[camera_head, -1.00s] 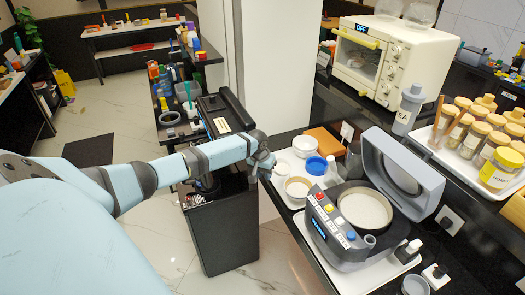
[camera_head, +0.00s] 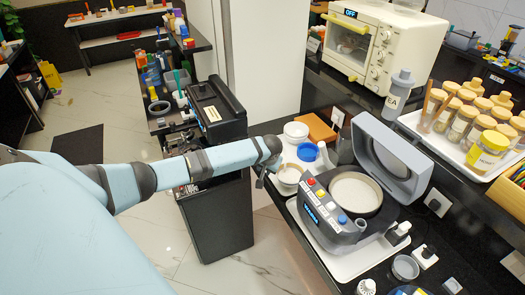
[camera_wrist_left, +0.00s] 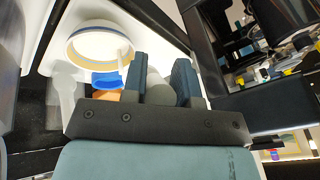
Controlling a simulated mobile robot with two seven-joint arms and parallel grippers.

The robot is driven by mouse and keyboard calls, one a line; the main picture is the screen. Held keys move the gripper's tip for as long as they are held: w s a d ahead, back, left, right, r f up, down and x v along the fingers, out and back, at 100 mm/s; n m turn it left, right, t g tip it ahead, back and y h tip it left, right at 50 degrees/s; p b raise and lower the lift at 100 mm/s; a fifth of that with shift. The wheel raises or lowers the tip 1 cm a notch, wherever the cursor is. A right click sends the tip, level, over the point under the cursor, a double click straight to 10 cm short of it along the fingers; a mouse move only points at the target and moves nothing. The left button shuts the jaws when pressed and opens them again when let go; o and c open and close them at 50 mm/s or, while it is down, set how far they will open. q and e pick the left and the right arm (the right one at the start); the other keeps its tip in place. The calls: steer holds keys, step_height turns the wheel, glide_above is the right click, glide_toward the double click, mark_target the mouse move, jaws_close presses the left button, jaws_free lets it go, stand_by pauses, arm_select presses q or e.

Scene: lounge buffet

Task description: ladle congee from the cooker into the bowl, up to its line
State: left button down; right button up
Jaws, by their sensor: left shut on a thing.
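The cooker (camera_head: 330,215) stands on a white tray with its lid (camera_head: 393,155) raised; pale congee (camera_head: 355,193) shows in its pot. A pale bowl (camera_head: 290,176) with a tan inner band is left of the cooker. In the left wrist view a round bowl (camera_wrist_left: 78,50) with a dark line around it lies just beyond my fingers. My left gripper (camera_head: 268,165) is beside the bowl in the head view. Its fingers (camera_wrist_left: 160,82) are shut on a pale grey rounded piece (camera_wrist_left: 158,88); I cannot tell whether this is the ladle's handle. My right gripper is not in view.
A white bowl (camera_head: 296,131) and a blue-topped container (camera_head: 307,152) stand behind the bowl. An oven (camera_head: 380,45) and a tray of jars (camera_head: 405,120) are at the back. Open floor lies left of the counter.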

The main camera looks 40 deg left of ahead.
arm_select(q)
steer(key=d+y, duration=0.1)
steer(key=y, duration=0.1)
steer(key=d+f+y, duration=0.1)
steer(key=d+y, duration=0.1)
steer(key=y, duration=0.1)
steer(key=shift+s+f+t, duration=0.15)
steer(key=shift+f+t, duration=0.05)
steer(key=shift+t, duration=0.1)
stand_by(1.0)
stand_by(0.6)
